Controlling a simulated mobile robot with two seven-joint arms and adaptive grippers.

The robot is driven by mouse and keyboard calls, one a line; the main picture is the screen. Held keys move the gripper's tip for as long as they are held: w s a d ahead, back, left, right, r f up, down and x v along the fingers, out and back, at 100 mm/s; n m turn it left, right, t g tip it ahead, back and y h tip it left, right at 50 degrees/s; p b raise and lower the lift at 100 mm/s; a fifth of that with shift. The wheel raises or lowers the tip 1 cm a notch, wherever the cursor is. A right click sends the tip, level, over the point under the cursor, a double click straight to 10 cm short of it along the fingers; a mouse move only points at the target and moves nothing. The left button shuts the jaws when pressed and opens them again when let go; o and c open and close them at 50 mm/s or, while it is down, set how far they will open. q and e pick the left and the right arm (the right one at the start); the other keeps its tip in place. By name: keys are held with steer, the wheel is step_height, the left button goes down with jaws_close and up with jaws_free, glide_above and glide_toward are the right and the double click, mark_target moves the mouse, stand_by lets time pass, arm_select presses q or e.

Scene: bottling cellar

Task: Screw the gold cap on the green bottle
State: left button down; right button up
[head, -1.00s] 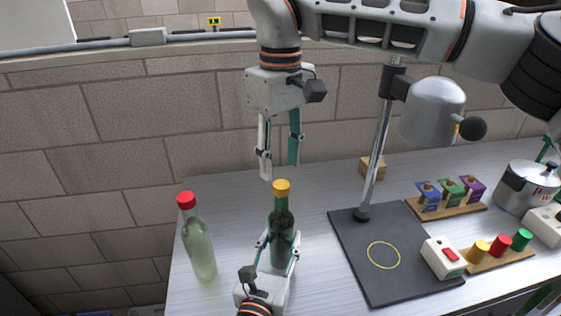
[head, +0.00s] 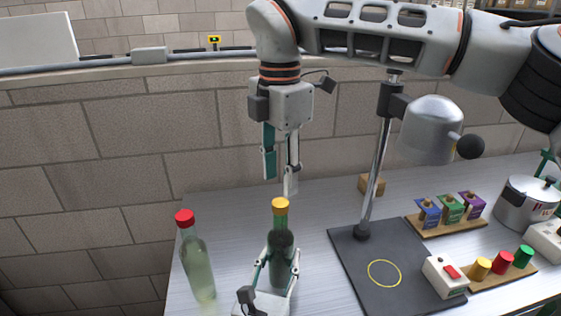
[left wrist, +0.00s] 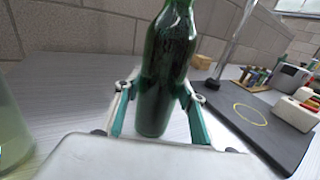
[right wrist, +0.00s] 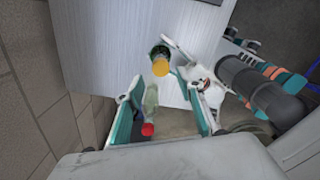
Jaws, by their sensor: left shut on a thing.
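The green bottle (head: 280,265) stands upright on the bench, with the gold cap (head: 280,204) on its mouth. I cannot tell how tightly the cap sits. My left gripper (head: 281,255) is shut on the bottle's body; in the left wrist view its fingers flank the dark green glass (left wrist: 165,75). My right gripper (head: 280,184) points down just above the cap, apart from it, open and empty. In the right wrist view, the gold cap (right wrist: 160,67) lies beyond the spread fingers.
A pale bottle with a red cap (head: 185,217) stands left of the green bottle.

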steer(key=n, duration=0.5)
steer(key=shift+r+n, duration=0.15)
steer(key=shift+n, duration=0.15)
steer(key=n, duration=0.5)
steer(key=shift+r, duration=0.15)
steer(key=n, duration=0.5)
steer(key=shift+r, duration=0.15)
steer(key=n, duration=0.5)
steer(key=shift+r, duration=0.15)
steer(key=n, duration=0.5)
steer(key=shift+r+n, duration=0.15)
steer(key=shift+n, duration=0.15)
steer(key=n, duration=0.5)
steer(key=shift+r, duration=0.15)
steer(key=n, duration=0.5)
steer(key=shift+r, duration=0.15)
steer(key=n, duration=0.4)
steer(key=shift+r, duration=0.1)
